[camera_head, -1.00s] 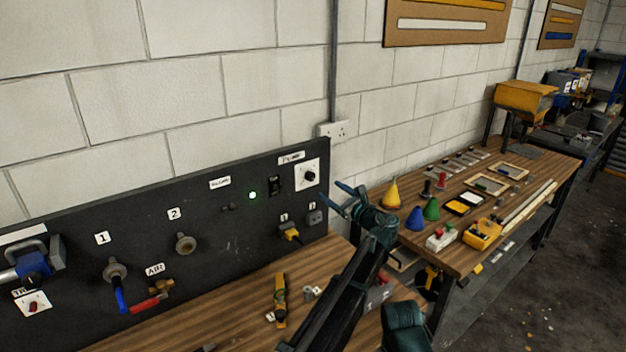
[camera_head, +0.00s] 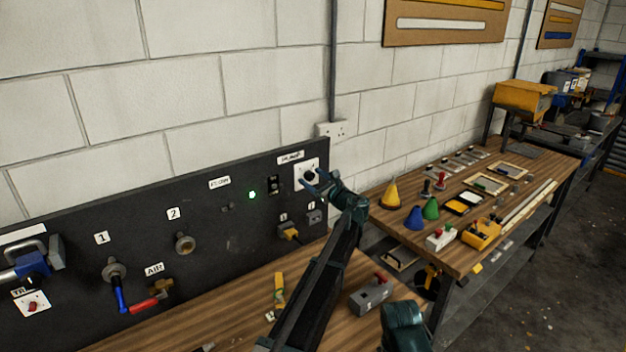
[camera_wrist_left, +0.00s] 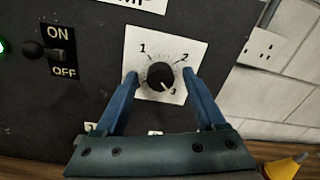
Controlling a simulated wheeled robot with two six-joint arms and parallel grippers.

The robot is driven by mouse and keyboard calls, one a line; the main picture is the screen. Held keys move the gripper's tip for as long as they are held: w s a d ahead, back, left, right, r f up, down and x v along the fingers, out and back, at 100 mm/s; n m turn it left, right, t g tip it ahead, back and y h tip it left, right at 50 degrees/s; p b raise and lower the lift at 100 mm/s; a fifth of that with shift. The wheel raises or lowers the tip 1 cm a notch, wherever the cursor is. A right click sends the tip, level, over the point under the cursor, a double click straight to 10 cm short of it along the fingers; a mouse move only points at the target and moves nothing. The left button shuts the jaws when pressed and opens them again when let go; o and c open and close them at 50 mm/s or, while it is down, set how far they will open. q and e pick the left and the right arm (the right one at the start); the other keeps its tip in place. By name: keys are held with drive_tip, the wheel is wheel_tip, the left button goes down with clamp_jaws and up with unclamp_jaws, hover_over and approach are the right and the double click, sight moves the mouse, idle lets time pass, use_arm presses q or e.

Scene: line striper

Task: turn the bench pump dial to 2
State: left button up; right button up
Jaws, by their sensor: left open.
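The bench pump dial is a black round knob (camera_wrist_left: 160,75) on a white plate (camera_wrist_left: 139,40) marked 1, 2 and 3. Its pale pointer mark appears to face down and right, towards the 3. In the head view the dial (camera_head: 309,174) is at the panel's upper right, partly covered by my gripper. My left gripper (camera_head: 314,181) is in front of the plate. In the left wrist view its blue fingers (camera_wrist_left: 159,76) are open, one on each side of the knob, with gaps between. Whether the fingertips touch the plate is unclear. My right gripper is not in view.
The black panel (camera_head: 215,235) carries an ON/OFF switch (camera_wrist_left: 57,53), a green light (camera_head: 252,195), valves and a yellow plug (camera_head: 290,232). A grey box with a red top (camera_head: 371,294) is on the wooden bench below. A second bench with coloured cones stands to the right.

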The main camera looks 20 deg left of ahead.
use_arm(q)
clamp_jaws()
drive_tip(key=shift+n, duration=0.4)
drive_tip(key=n, duration=0.8)
drive_tip(key=shift+f+n+b, duration=0.1)
drive_tip(key=shift+n+b, duration=0.2)
drive_tip(key=shift+b, duration=0.05)
drive_tip(key=n, duration=0.4)
drive_tip(key=shift+n, duration=0.3)
drive_tip(key=shift+n+y, duration=0.3)
drive_tip(key=shift+n, duration=1.7)
